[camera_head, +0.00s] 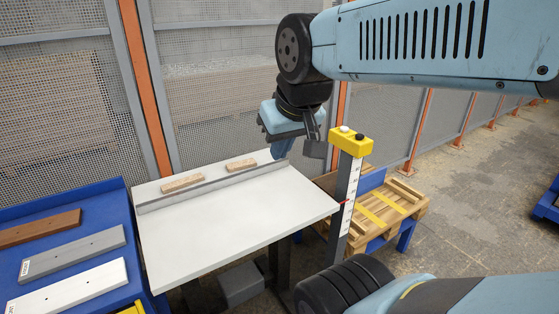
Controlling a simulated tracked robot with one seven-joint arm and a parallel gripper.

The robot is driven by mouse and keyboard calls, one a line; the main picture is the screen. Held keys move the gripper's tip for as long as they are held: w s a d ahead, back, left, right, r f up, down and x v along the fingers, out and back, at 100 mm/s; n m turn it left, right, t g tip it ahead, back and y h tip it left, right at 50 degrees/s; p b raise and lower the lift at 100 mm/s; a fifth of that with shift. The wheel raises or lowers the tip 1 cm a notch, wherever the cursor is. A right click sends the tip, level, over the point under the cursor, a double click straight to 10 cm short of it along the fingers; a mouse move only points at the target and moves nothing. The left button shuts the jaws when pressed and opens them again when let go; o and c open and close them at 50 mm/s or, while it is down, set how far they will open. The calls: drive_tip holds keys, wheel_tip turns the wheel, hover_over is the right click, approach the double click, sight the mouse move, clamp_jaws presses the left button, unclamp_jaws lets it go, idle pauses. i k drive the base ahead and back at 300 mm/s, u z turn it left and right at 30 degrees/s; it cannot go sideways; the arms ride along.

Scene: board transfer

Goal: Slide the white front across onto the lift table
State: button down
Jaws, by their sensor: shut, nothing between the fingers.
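The white front (70,289) is a flat white board with small dark holes and a label at its left end. It lies on the blue table (92,194) at the lower left, nearest to the camera. The lift table (225,228) has a white top and stands to the right of the blue table. A grey fence bar runs along its far side. My gripper (280,150) is above the far right part of the lift table, near the end of the bar and well away from the white front. Its fingers are shut and hold nothing.
A grey board (73,254) and a brown board (40,229) lie behind the white front. Two wooden blocks (183,183) sit behind the bar. A scale post with a yellow button box (351,141) stands at the right, before a pallet (385,210). The white top is otherwise clear.

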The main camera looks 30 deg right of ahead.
sight(55, 299)
drive_tip(key=z, duration=1.2)
drive_tip(key=i, duration=0.1)
drive_tip(key=u, duration=3.6)
drive_tip(key=i, duration=0.25)
drive_tip(key=z, duration=0.5)
